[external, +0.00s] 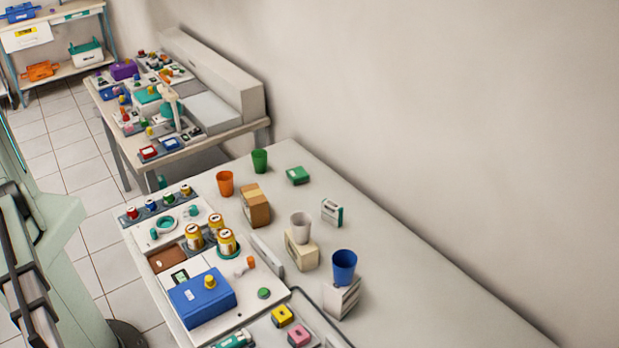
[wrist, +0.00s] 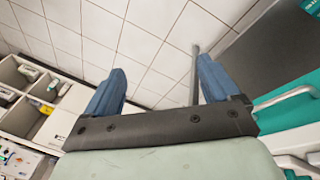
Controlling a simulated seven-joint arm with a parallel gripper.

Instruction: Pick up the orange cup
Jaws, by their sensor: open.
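The orange cup (external: 225,184) stands upright at the far end of the near table in the external view, left of a green cup (external: 260,161) and behind a brown box (external: 255,205). My gripper shows in the wrist view (wrist: 158,92), with two blue fingers spread wide and nothing between them. The wrist view looks at floor tiles, and the orange cup is not in it. In the external view only part of my arm shows at the left edge, well apart from the cup.
A white cup (external: 301,226) and a blue cup (external: 344,265) stand on boxes on the near table. Gold cans (external: 227,242) and a blue box (external: 201,298) are at the front left. The table's right side (external: 430,290) is clear beside the wall. A second cluttered table stands behind.

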